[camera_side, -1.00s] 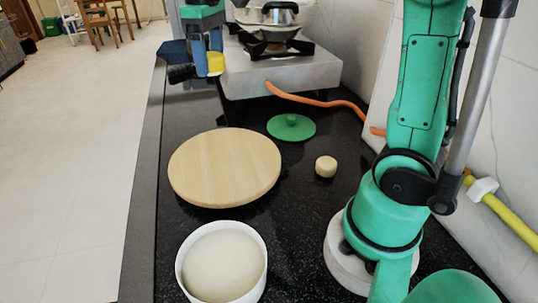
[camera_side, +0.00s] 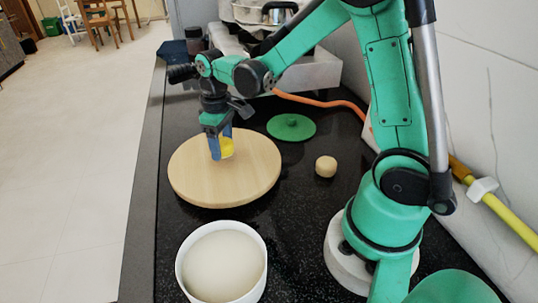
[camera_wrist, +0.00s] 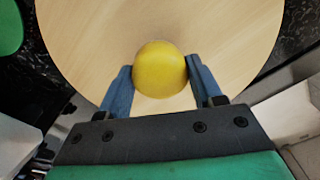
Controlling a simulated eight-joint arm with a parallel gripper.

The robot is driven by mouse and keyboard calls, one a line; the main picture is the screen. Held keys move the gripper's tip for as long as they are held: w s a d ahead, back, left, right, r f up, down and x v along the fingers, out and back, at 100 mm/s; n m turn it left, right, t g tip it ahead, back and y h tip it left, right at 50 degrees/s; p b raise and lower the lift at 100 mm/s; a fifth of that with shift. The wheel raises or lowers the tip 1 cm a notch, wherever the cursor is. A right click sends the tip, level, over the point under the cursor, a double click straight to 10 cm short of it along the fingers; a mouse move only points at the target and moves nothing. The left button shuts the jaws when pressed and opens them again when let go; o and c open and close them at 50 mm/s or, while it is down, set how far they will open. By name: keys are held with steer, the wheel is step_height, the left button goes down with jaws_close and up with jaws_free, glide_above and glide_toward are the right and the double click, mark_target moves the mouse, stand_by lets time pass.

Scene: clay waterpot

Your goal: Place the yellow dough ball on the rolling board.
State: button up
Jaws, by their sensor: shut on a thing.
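The yellow dough ball (camera_side: 227,147) is between the blue fingers of my gripper (camera_side: 220,148), which is shut on it. In the side view they are over the far-middle part of the round wooden rolling board (camera_side: 205,187). The wrist view shows the yellow ball (camera_wrist: 159,69) between both fingers of my gripper (camera_wrist: 160,75), with the pale board (camera_wrist: 85,35) below. I cannot tell whether the ball touches the board. The fingers hide part of the ball in the side view.
A white bowl (camera_side: 186,262) with a large pale dough mass (camera_side: 224,265) stands in front of the board. A green lid (camera_side: 291,127) and a small tan piece (camera_side: 326,166) lie to the right. A stove (camera_side: 305,75) and orange hose (camera_side: 320,101) are behind.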

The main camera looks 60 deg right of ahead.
mark_target(222, 141)
steer(key=shift+f, duration=0.65)
steer(key=shift+f, duration=0.15)
steer(key=o, duration=1.1)
step_height(222, 141, up, 12)
steer(key=s+a+t, duration=0.2)
steer(key=s+a+f+m+t, duration=0.1)
steer(key=s+t, duration=0.1)
steer(key=s+a+f+m+t, duration=0.1)
steer(key=s+a+t, duration=0.1)
steer(key=s+t, duration=0.1)
steer(key=shift+a, duration=0.3)
